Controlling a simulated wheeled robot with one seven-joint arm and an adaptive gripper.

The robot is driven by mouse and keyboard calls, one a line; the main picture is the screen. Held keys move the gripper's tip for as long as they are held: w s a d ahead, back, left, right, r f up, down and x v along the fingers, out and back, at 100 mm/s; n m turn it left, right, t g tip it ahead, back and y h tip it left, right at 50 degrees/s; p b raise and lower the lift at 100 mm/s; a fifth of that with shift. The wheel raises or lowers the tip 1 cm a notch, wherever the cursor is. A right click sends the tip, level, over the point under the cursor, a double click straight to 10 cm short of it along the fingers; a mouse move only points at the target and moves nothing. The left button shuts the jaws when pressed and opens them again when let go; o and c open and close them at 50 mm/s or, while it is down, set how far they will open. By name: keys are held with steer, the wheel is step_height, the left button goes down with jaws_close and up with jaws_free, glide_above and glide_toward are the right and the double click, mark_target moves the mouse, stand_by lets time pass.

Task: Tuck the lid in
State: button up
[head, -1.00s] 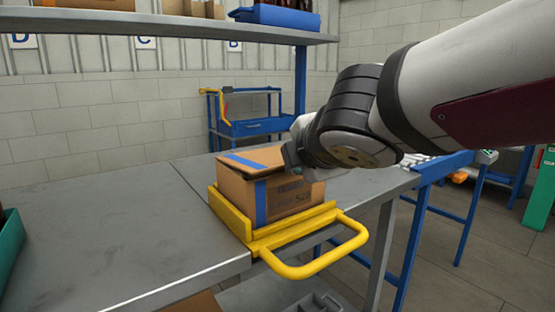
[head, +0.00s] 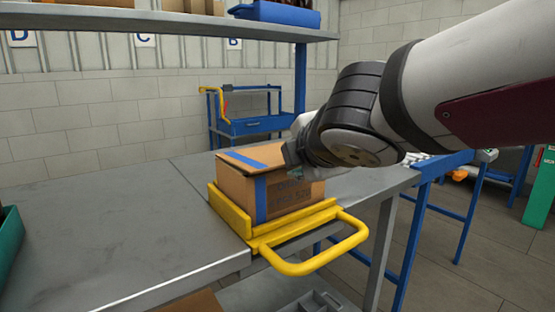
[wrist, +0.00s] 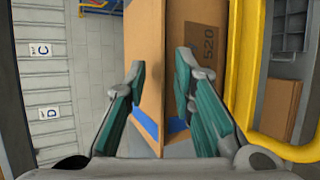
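The cardboard box (head: 290,197) sits in a yellow holder on the bench, with blue tape down its side. Its lid (head: 247,157) lies over the top, also taped blue; a dark line shows between lid and wall. My gripper (head: 292,168) is at the box's top right edge, its fingers largely hidden in the head view. In the wrist view my gripper (wrist: 160,67) is open: one teal finger is on the lid side (wrist: 147,50), the other beside the printed wall (wrist: 205,35). The lid's edge lies between them. I cannot tell whether either finger touches.
The yellow holder (head: 241,225) has a handle (head: 318,269) reaching past the bench's front edge. The grey bench (head: 110,235) is clear to the left, except for a green bin (head: 10,240) at the far left. A shelf (head: 150,24) overhangs behind.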

steer(key=v, duration=1.1)
steer(key=shift+s, duration=0.35)
steer(key=shift+r, duration=0.1)
